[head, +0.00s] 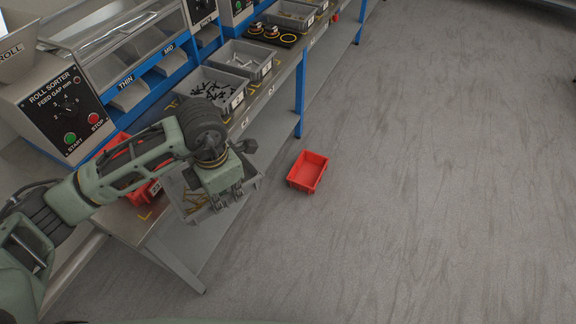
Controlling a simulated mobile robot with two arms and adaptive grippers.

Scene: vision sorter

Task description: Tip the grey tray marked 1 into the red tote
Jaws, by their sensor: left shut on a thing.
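A grey tray (205,214) with several brass-coloured pieces in it is at the near end of the bench, partly covered by my left gripper (228,192). My left gripper is shut on the tray's right part, by the bench's front edge. I cannot read a number on this tray. A red tote (307,171) stands upright on the floor, right of the bench and of my gripper; it looks empty. Another red container (143,194) is on the bench, mostly hidden behind my left arm. My right gripper is out of view.
The bench (150,228) bears a roll sorter (60,105) with a dial and buttons, and chutes marked THIN and MID. Further grey trays, one with dark screws (213,85) and one behind it (246,58), stand along the bench. The floor at right is clear.

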